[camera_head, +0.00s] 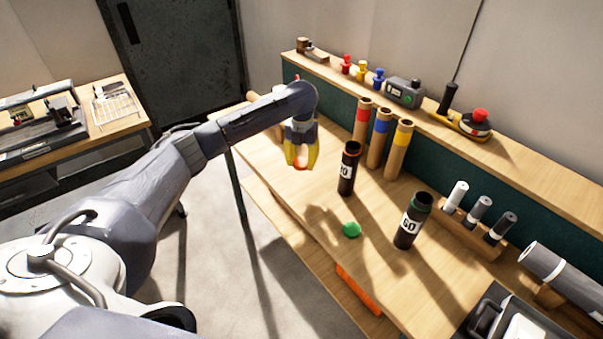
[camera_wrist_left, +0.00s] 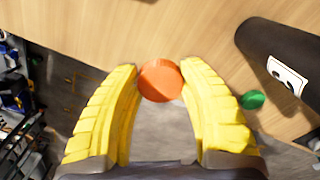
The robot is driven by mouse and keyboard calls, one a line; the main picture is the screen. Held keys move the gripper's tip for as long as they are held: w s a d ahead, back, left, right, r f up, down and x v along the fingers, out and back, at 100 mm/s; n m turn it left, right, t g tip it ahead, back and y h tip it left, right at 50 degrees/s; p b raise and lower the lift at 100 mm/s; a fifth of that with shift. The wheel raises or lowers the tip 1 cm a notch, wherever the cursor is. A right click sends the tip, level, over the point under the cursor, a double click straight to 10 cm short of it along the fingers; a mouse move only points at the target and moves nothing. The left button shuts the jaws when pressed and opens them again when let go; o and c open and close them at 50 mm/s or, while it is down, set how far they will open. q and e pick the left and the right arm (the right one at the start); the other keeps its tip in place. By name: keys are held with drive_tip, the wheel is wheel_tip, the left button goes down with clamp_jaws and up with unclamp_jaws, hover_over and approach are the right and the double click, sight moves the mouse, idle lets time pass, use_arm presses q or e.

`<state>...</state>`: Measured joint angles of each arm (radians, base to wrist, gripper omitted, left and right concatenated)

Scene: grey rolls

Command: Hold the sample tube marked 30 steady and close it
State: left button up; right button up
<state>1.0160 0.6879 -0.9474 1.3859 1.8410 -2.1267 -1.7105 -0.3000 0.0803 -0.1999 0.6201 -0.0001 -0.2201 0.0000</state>
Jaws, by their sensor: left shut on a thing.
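My left gripper (camera_head: 302,160) is yellow-fingered and shut on a round orange-red cap (camera_wrist_left: 160,80), held between its fingertips above the bench's left edge. The dark sample tube (camera_head: 347,172) stands upright and open just right of the gripper, apart from it. Its white label is partly turned away; a 0 shows, and the first digit is hard to read. A dark tube with a label also shows at the right of the left wrist view (camera_wrist_left: 275,48). My right gripper is not in view.
A second dark open tube (camera_head: 413,222), marked 60, stands nearer, with a green cap (camera_head: 351,230) lying left of it. Three cardboard tubes (camera_head: 379,138) with red, blue and yellow bands stand behind. A wooden rack (camera_head: 468,236) holds small cylinders at right. Bare bench lies between the tubes.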

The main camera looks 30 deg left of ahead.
sight(302, 161)
use_arm(q)
wheel_tip(302, 161, up, 11)
idle(0.4)
